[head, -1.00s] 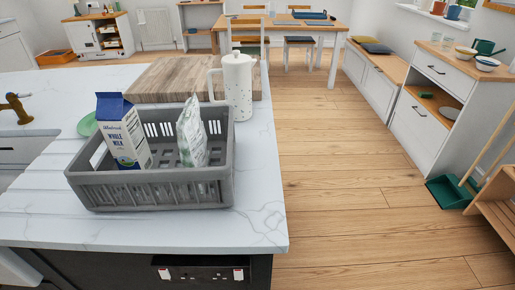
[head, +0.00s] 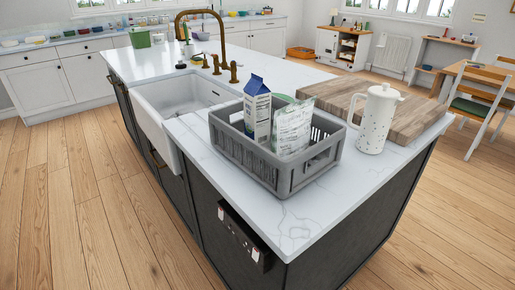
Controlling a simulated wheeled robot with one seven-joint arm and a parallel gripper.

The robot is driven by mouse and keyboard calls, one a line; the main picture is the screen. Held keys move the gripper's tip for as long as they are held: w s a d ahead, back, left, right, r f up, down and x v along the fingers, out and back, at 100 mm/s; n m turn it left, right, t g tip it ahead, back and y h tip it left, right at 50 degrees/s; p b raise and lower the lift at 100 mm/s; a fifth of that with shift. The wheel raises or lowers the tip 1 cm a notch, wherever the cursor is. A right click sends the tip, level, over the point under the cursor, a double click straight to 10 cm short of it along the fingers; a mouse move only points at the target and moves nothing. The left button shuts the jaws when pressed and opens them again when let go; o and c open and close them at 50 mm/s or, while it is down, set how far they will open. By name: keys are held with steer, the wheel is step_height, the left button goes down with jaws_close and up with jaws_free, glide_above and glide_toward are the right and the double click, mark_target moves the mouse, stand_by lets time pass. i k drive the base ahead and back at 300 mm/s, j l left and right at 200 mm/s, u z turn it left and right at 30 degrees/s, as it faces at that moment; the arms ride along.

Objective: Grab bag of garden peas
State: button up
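A white and pale green bag (head: 292,130), which looks like the bag of peas, stands upright in a grey plastic crate (head: 262,167). Its print is too small to read. A blue and white milk carton (head: 257,108) stands to its left in the same crate. The crate sits on the white marble island top near its front corner. My gripper is not in view.
A speckled white jug (head: 378,120) stands right of the crate, by a wooden board (head: 390,108). A white sink (head: 180,110) and brass tap (head: 203,30) are to the left. A socket box (head: 243,236) sticks out from the island side. The wooden floor at left is clear.

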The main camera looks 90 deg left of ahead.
mark_target(291, 133)
steer(key=i+j+u, duration=0.25)
steer(key=i, duration=0.15)
steer(key=i+u, duration=0.25)
steer(key=i, duration=0.2)
steer(key=i+j+z, duration=0.1)
steer(key=z, duration=0.3)
steer(key=i+j+z, duration=0.1)
steer(key=z, duration=0.35)
steer(key=i+j+z, duration=0.1)
steer(key=z, duration=0.3)
steer(key=j+z, duration=0.1)
steer(key=z, duration=0.35)
steer(key=j+z, duration=0.1)
steer(key=z, duration=0.85)
steer(key=k+j+z, duration=0.1)
steer(key=z, duration=0.4)
steer(key=k+z, duration=0.1)
steer(key=z, duration=0.8)
steer(key=k, duration=0.05)
